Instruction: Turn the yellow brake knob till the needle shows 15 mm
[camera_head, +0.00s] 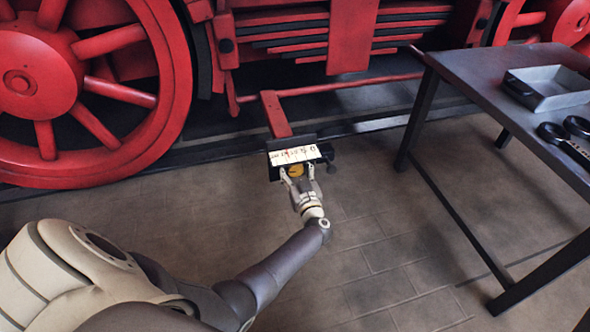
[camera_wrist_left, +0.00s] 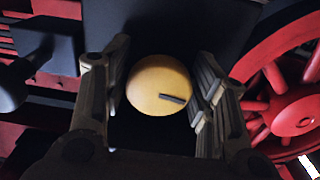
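The yellow brake knob (camera_head: 296,170) sits on the near face of a dark box below a white scale plate (camera_head: 294,155). In the left wrist view the knob (camera_wrist_left: 158,85) is round, with a dark bar mark pointing right and slightly down. A small red needle (camera_head: 287,153) shows on the left half of the scale; the figures are too small to read surely. My left gripper (camera_head: 298,173) is at the knob, its open fingers on either side of it; in the left wrist view (camera_wrist_left: 163,80) firm contact cannot be made out. My right gripper is out of view.
A red locomotive wheel (camera_head: 90,90) stands at the left. A red bar (camera_head: 275,114) reaches down to the box. A dark table (camera_head: 480,75) at the right holds a grey tray (camera_head: 552,92) and a black-handled tool (camera_head: 565,138). The paved floor around my left arm is clear.

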